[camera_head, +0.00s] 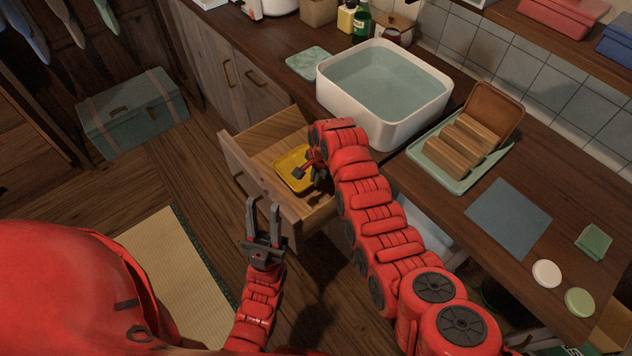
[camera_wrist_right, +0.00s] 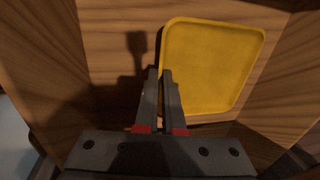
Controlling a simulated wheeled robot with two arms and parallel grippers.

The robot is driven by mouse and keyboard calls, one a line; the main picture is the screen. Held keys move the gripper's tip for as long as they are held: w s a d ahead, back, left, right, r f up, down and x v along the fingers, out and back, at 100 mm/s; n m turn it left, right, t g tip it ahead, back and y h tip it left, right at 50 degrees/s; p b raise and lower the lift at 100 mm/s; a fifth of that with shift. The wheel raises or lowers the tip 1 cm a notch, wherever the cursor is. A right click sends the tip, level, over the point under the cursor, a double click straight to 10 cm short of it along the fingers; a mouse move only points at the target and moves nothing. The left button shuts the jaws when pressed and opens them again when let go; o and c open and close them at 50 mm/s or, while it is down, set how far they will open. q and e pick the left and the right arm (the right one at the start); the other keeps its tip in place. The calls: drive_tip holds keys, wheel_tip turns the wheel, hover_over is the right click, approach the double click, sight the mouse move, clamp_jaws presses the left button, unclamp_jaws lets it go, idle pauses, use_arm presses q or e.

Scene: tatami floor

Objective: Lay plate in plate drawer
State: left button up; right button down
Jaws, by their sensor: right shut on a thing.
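The plate is a yellow square dish with a raised rim (camera_head: 286,170). It is inside the open wooden plate drawer (camera_head: 262,195), below the counter in the head view. In the right wrist view the plate (camera_wrist_right: 215,62) is over the drawer's bottom (camera_wrist_right: 105,60), near its walls; whether it touches the bottom is unclear. My right gripper (camera_head: 303,172) reaches down into the drawer and is shut on the plate's edge; its narrow fingers (camera_wrist_right: 165,72) meet the left rim. My left gripper (camera_head: 263,212) is open and empty, in front of the drawer.
A white basin of water (camera_head: 385,85) stands on the counter above the drawer. A rack with wooden slats (camera_head: 463,143) sits on a pale green tray to its right. A blue-green chest (camera_head: 133,112) is on the floor at left. A tatami mat (camera_head: 175,270) lies below.

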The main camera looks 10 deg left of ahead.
sight(314, 190)
drive_tip(key=shift+f, duration=1.5)
drive_tip(key=shift+f, duration=0.1)
drive_tip(key=c, duration=1)
unclamp_jaws()
drive_tip(key=shift+r, duration=0.2)
drive_tip(key=shift+d+r, duration=0.15)
drive_tip(key=shift+r, duration=0.6)
drive_tip(key=r, duration=0.3)
drive_tip(key=s+d+r, duration=0.1)
drive_tip(key=r, duration=0.6)
drive_tip(key=shift+s+d+b, duration=0.2)
drive_tip(key=shift+d+b, duration=0.1)
drive_tip(key=shift+b, duration=0.1)
